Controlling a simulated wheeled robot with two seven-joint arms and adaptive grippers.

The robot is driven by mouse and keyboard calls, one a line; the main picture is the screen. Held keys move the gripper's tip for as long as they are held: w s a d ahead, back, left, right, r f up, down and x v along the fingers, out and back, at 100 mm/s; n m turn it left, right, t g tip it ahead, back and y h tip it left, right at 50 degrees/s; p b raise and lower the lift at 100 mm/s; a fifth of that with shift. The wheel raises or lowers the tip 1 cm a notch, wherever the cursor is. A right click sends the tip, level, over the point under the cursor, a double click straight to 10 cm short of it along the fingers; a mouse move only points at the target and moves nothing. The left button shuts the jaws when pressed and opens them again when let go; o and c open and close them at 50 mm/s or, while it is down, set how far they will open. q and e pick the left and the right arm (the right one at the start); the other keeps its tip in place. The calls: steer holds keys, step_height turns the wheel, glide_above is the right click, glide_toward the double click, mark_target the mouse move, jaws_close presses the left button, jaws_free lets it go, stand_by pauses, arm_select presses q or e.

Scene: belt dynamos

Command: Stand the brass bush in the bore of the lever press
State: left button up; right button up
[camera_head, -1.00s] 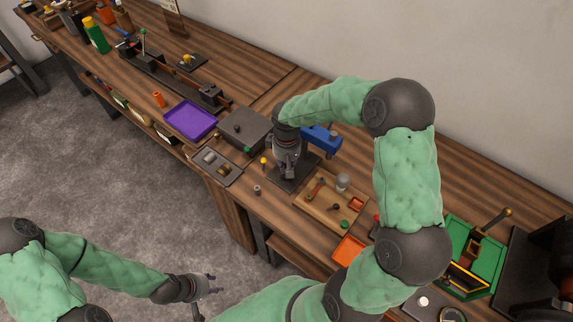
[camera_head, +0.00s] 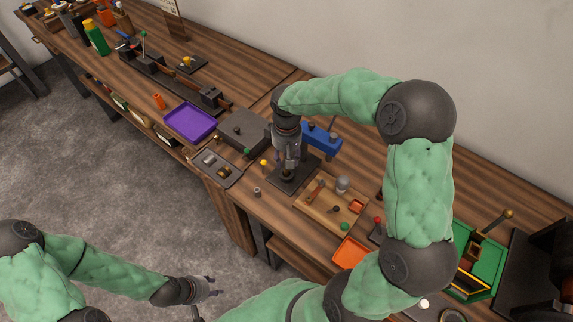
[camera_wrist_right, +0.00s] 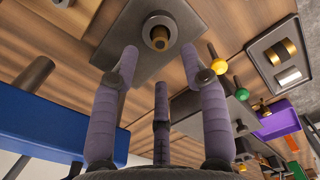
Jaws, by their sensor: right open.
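The lever press has a blue body (camera_head: 322,139) and a dark base plate (camera_head: 281,187); the plate also shows in the wrist view (camera_wrist_right: 125,45). On the plate a grey round collar (camera_wrist_right: 147,24) holds the brass bush (camera_wrist_right: 160,37), a brass ring around a dark centre. The bush looks upright inside the collar; its depth is hard to tell. My right gripper (camera_head: 288,170) hangs above the collar. In the wrist view its fingers (camera_wrist_right: 160,65) are spread, empty and apart from the bush. My left gripper (camera_head: 212,287) is open, over the floor, away from the bench.
A grey tray (camera_head: 231,178) with brass and grey pieces and a purple tray (camera_head: 190,121) lie left of the press. A wooden tray (camera_head: 322,222) with small parts lies right of it.

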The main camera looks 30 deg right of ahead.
step_height(320, 180, up, 6)
stand_by(1.0)
